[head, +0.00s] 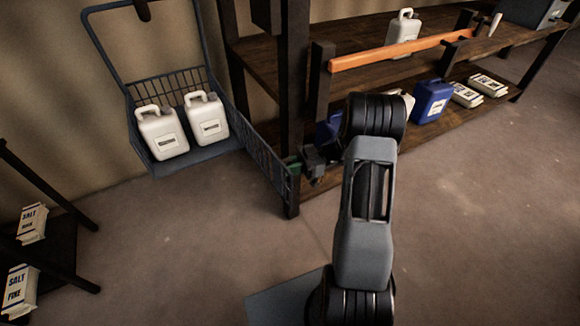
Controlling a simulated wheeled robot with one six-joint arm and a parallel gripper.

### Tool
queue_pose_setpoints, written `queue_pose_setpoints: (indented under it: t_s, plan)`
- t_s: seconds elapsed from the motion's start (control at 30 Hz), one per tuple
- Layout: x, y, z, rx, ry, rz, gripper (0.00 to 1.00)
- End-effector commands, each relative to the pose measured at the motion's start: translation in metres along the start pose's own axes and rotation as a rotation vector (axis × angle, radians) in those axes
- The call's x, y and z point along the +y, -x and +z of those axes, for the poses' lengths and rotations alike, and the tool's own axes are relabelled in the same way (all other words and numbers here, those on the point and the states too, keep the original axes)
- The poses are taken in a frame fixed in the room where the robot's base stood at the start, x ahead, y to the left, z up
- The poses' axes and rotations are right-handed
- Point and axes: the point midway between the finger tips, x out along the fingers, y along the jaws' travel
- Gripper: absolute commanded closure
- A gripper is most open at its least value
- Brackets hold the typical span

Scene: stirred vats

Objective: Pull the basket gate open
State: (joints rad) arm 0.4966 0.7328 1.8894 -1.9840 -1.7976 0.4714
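The blue-grey wire basket (195,160) hangs by the wall at the left and holds two white jugs. Its mesh gate (262,153) stands out from the basket's right side, angled toward the front right, with its far end near a dark shelf post. My gripper (302,168) is at the gate's far end, right beside the green piece. The fingertips are small and dark, so I cannot tell whether they are open or shut on it.
A wooden shelf (265,62) at the right holds jugs, including a blue one (431,101), and white packets (488,85). An orange bar (400,50) runs along its front. A dark rack (55,250) with salt bags stands at the lower left. The floor between is clear.

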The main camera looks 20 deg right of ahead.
Motion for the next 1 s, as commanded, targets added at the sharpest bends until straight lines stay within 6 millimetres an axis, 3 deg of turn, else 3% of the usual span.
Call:
queue_pose_setpoints:
  t_s: [0.27, 0.3, 0.37, 0.67, 0.83, 1.0]
  plan:
    - [-0.002, 0.000, 0.002, -0.001, -0.006, -0.003, 1.00]
    - [-0.002, 0.000, 0.002, -0.001, -0.006, -0.003, 0.82]
    - [-0.001, 0.000, 0.002, -0.001, -0.005, -0.002, 0.76]
    - [0.000, 0.002, 0.001, -0.001, -0.002, 0.001, 0.74]
    - [0.000, 0.022, 0.001, -0.001, -0.002, 0.004, 0.74]
    - [0.000, 0.057, 0.000, -0.001, -0.001, 0.005, 0.74]
